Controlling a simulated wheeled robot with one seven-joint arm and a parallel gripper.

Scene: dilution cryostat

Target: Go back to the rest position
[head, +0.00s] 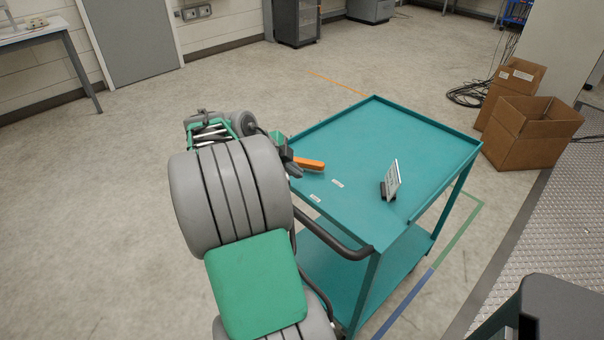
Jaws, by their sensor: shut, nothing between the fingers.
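My gripper (293,169) is at the left edge of the teal cart (400,130), in the head view, partly hidden behind my own grey and green arm. Its dark fingers are shut and empty. An orange object (311,164) lies on the cart top just to the right of the fingertips; whether they touch it cannot be told. My arm is bent, and its large grey and green links fill the lower middle of the view.
A small sign on a dark stand (391,182) stands on the cart top near its right side. The cart's dark handle (335,240) is close to my arm. Open cardboard boxes (528,135) and black cables (470,94) lie at right. The floor at left is clear.

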